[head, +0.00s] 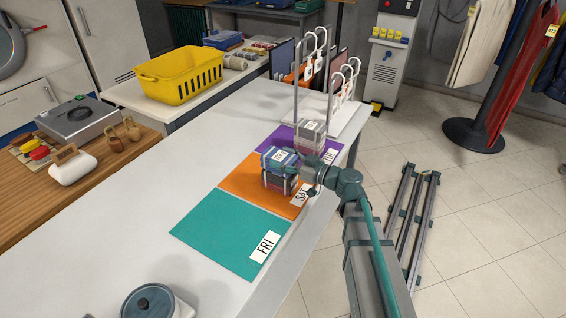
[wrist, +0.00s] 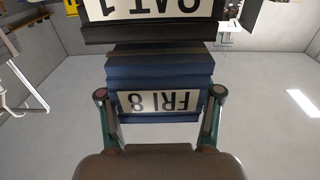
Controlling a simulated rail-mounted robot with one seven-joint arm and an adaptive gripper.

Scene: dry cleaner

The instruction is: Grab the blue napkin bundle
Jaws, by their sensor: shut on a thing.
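The blue napkin bundle (head: 280,157) tops a stack on the orange SAT mat (head: 238,181) in the head view. In the wrist view the dark blue folded bundle (wrist: 160,70) carries an upside-down label reading FRI 8. It sits between the two fingers of my gripper (wrist: 157,99), which is shut on it. My gripper (head: 310,174) reaches the stack from the right in the head view, its fingers partly hidden. A bundle labelled SAT 1 (wrist: 150,10) is right against the blue one in the wrist view. The lower bundle (head: 277,182) looks dark and reddish.
The teal FRI mat (head: 225,232) is bare. Another bundle stack (head: 308,136) stands on the purple mat (head: 277,140), close behind. White hooked racks (head: 345,88) stand at the table's far end. The white table's left side is clear.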

